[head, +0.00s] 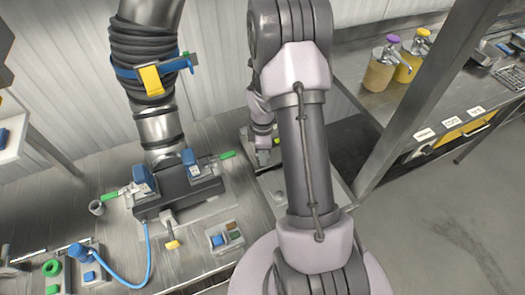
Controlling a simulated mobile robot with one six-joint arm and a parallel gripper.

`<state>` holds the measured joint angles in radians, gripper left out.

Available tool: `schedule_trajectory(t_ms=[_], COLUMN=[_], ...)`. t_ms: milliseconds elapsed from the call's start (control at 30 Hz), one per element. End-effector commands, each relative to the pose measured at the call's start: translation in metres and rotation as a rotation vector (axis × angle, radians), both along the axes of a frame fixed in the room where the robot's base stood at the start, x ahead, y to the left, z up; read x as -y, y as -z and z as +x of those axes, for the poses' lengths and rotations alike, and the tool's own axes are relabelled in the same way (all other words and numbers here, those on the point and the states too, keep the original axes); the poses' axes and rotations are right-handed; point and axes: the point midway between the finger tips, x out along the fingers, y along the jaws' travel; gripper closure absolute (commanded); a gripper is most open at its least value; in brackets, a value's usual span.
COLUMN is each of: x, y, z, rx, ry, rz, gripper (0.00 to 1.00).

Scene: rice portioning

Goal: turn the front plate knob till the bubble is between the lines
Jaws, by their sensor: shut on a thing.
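My gripper (264,158) shows small in the head view, low over a grey metal plate (264,190) behind my own arm. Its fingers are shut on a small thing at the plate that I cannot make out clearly. My arm's thick link covers much of the plate. I cannot pick out the front plate knob for certain. A small round metal piece (280,196) lies on the plate in front of my gripper. No bubble or level lines can be made out.
Left of the plate, a large steel pipe (157,128) with a yellow-tagged strap meets a dark block (178,193) with blue clamps and green handles. A blue hose (147,250) lies in front. At right, a post (418,92) stands before a shelf with pump jars (380,74).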

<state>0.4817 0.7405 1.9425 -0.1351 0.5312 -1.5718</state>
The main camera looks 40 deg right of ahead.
Motion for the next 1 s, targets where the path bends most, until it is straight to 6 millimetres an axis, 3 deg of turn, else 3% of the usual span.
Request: schedule_trajectory(t_ms=[333, 900, 933, 1000], x=[0.0, 0.0, 0.0, 0.0001], y=[-0.0001, 0.0003, 0.0003, 0.0003], z=[-0.0004, -0.0003, -0.0003, -0.0002], rx=[-0.001, -0.001, -0.001, -0.001], ry=[-0.137, -0.165, -0.165, -0.165], rz=[0.001, 0.001, 0.001, 0.001], gripper=[1.0, 1.0, 0.59, 0.45])
